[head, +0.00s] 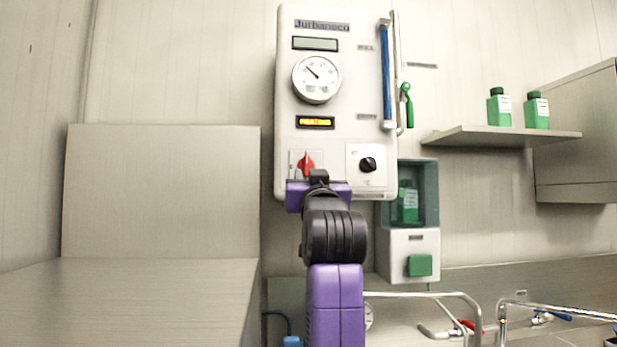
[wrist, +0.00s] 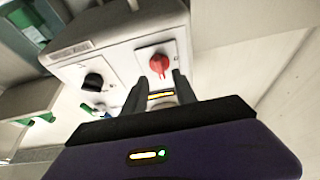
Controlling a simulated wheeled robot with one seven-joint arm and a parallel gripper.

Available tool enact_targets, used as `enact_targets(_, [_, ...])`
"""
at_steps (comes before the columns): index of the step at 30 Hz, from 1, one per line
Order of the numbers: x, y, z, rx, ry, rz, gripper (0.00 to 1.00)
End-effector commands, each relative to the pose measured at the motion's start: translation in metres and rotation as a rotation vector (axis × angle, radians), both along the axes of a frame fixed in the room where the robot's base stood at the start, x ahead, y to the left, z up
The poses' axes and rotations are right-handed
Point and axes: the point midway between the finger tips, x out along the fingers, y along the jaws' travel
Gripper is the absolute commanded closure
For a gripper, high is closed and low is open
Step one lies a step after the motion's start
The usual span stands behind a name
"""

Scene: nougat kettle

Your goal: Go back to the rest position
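My gripper (head: 318,178) is raised in front of the lower left of a white wall-mounted control box (head: 345,85). In the wrist view my gripper (wrist: 159,80) has its two fingers apart, with a gap between them. A red knob (head: 306,162) on the box is just beyond the fingertips; it also shows in the wrist view (wrist: 159,65). I cannot tell whether a finger touches it. Nothing is seen held. A black knob (head: 368,164) is to the right of the red one.
A shelf (head: 500,136) with two green bottles is at the right. Metal pipes (head: 440,296) run below. A large bare metal surface (head: 120,290) lies at the left.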

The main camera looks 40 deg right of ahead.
Motion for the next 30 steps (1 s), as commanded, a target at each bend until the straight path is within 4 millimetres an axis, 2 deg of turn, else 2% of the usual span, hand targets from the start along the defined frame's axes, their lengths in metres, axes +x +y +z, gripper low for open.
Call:
enact_targets(6, [-0.011, 0.008, -0.006, -0.001, 0.001, 0.0, 0.66])
enact_targets(23, [-0.012, 0.008, -0.005, -0.002, -0.002, 0.0, 0.66])
enact_targets(26, [-0.014, 0.01, 0.003, -0.017, -0.032, 0.002, 0.66])
enact_targets(30, [-0.033, 0.022, 0.032, -0.074, -0.151, 0.021, 0.66])
